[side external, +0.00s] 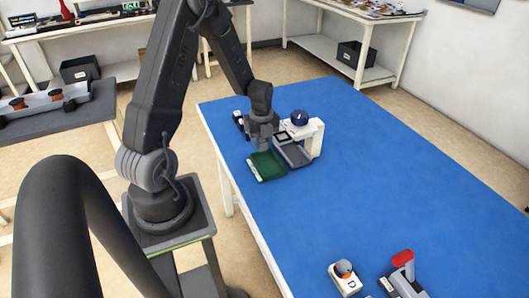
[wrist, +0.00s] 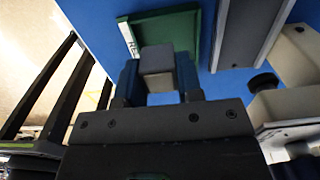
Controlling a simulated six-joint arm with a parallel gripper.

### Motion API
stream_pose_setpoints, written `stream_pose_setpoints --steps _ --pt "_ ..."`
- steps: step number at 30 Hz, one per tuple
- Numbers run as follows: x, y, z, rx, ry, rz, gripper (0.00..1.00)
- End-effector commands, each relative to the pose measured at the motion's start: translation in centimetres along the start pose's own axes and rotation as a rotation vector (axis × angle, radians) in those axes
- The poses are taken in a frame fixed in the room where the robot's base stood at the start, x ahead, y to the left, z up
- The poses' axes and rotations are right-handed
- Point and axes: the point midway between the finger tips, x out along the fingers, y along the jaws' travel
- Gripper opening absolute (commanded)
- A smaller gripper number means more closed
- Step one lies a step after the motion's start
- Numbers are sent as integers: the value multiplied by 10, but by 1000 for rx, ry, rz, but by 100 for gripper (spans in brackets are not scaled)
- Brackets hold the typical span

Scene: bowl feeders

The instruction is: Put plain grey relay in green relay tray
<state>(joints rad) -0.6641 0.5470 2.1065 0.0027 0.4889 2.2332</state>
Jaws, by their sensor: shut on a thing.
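The plain grey relay (wrist: 157,60) is a small grey block between the two fingers of my gripper (wrist: 158,80) in the wrist view. My gripper is shut on it. The green relay tray (wrist: 188,29) lies just beyond the relay in the wrist view, with a white label on its left edge. In the side view the green tray (side external: 268,167) lies on the blue table, and my gripper (side external: 261,146) is at its far edge. The relay is hard to make out in the side view. I cannot tell whether it touches the tray.
A grey tray (side external: 293,154) and a white stand with a dark blue round top (side external: 300,118) are close to the right of my gripper. The middle of the blue table (side external: 345,165) is clear.

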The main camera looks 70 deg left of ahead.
Motion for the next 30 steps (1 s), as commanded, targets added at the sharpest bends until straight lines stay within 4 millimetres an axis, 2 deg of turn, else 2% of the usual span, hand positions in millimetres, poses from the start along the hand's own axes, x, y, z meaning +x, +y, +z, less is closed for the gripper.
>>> stream_pose_setpoints --steps 5,12,25,26,29,30 --pt "9 -8 -5 -1 1 1 10" --pt "42 -8 -4 -1 1 1 10" --pt "48 -8 -4 -1 0 0 10" --pt "49 -8 -4 -1 0 0 34" --pt "48 -8 -4 -1 0 -1 44" --pt "48 -8 -4 -1 0 0 44"
